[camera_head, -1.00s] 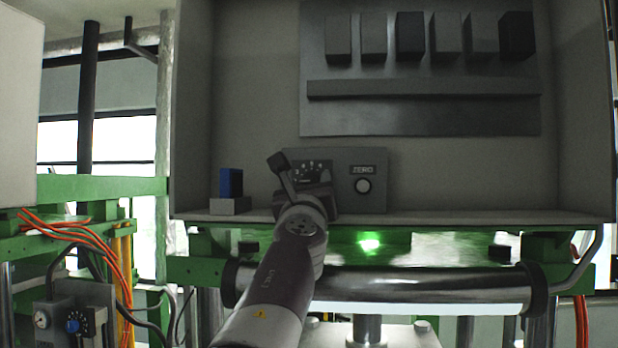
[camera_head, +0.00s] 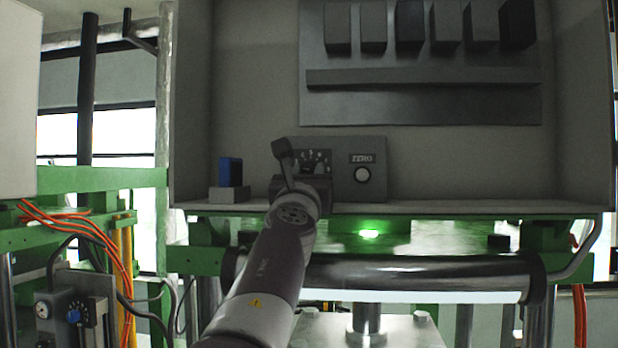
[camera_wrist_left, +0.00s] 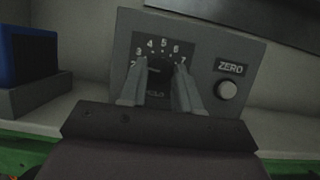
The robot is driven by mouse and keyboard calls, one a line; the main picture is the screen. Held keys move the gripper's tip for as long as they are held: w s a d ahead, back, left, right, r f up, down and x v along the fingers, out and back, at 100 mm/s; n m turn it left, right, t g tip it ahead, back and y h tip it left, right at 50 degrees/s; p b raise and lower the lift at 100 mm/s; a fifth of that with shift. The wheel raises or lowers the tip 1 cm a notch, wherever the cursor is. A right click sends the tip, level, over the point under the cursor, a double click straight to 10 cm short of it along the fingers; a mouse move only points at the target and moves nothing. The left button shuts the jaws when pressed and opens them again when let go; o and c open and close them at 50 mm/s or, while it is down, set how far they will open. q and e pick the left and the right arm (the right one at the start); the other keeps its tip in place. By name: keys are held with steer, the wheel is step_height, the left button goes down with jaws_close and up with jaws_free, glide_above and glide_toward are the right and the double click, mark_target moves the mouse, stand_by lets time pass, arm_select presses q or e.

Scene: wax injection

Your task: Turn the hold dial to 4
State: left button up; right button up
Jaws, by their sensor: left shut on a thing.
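The hold dial is on a grey panel box (camera_head: 357,195) inside the open cabinet. In the left wrist view the dial's black face (camera_wrist_left: 160,62) shows numbers from about 2 to 7 in an arc. My left gripper (camera_wrist_left: 160,75) is at the dial, its two fingers on either side of the knob, shut on it. The fingers cover parts of the dial face near 3 and 7. The exact pointer setting is hard to read. In the head view my left gripper (camera_head: 312,178) and wrist hide the lower dial. My right gripper is not in view.
A ZERO label (camera_wrist_left: 230,68) and a round pale button (camera_wrist_left: 227,90) are right of the dial. A blue block (camera_head: 231,171) on a grey base stands to the left. Another small blue knob (camera_head: 73,316) and orange cables (camera_head: 100,248) are at lower left. A green light glows below the cabinet shelf.

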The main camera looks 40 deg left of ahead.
arm_select(q)
steer(key=m+h, duration=0.1)
steer(key=m, duration=0.2)
steer(key=m+t+h, duration=0.1)
steer(key=m+h, duration=0.1)
steer(key=m, duration=0.1)
steer(key=shift+a+m+b, duration=0.2)
steer(key=shift+m+b, duration=0.1)
steer(key=shift+m, duration=0.1)
steer(key=m+h, duration=0.2)
steer(key=m, duration=0.1)
steer(key=shift+a, duration=0.1)
steer(key=shift+s+m+h+p, duration=0.1)
steer(key=shift+m+h+p, duration=0.3)
steer(key=shift+m, duration=0.7)
steer(key=shift+m+h+p, duration=0.1)
steer(key=shift+m+h, duration=0.5)
steer(key=shift+m, duration=0.8)
steer(key=shift+g, duration=0.3)
steer(key=o, duration=1.1)
steer(key=shift+c, duration=0.2)
steer(key=b+v, duration=0.8)
steer(key=v, duration=0.4)
steer(key=shift+s, duration=0.35)
